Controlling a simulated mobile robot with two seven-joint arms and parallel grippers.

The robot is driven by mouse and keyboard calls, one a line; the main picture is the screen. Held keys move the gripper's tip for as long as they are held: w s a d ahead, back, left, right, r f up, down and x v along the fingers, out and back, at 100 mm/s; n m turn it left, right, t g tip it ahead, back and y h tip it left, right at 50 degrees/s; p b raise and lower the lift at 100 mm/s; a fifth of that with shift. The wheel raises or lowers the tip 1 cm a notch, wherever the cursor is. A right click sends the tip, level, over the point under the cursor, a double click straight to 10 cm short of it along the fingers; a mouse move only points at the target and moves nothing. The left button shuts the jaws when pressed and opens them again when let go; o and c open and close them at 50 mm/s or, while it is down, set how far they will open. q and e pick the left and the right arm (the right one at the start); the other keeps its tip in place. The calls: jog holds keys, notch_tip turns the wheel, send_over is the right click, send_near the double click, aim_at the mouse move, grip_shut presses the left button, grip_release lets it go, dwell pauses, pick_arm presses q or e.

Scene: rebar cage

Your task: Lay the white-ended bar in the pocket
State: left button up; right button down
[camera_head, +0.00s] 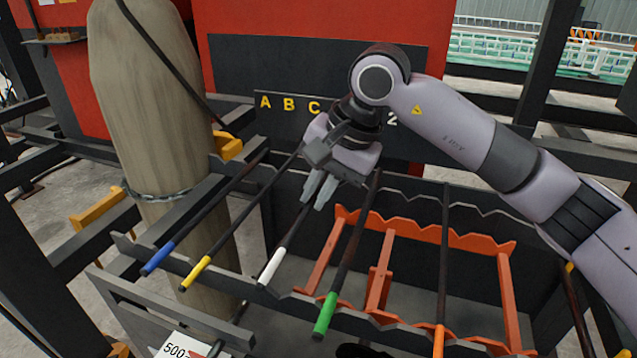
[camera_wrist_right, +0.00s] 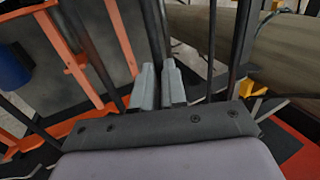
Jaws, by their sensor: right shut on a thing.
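The white-ended bar (camera_head: 284,246) is a dark rod with a white near end, slanting up and away between the yellow-ended and green-ended bars. My right gripper (camera_head: 318,192) is shut on it partway along, coming from above. In the right wrist view the dark bar (camera_wrist_right: 155,38) runs up from between the two grey fingers (camera_wrist_right: 159,88). Its far end is hidden behind my gripper in the head view. Notched dark rails (camera_head: 390,335) form pockets along the rack. I cannot tell whether the bar touches a rail. My left gripper is not in view.
Blue-ended (camera_head: 195,222), yellow-ended (camera_head: 236,225), green-ended (camera_head: 345,258) and orange-ended (camera_head: 443,265) bars lie across the rack nearby. An orange notched frame (camera_head: 430,232) stands inside it. A tall tan cylinder (camera_head: 150,110) stands at left. A dark lettered panel (camera_head: 275,103) is behind.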

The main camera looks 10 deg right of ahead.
notch_tip(320, 180, down, 6)
jog(key=b, duration=0.4)
dwell(0.3)
jog(key=shift+f, duration=0.1)
jog(key=c, duration=1.1)
grip_release()
jog(key=v, duration=0.7)
jog(key=shift+b, duration=0.3)
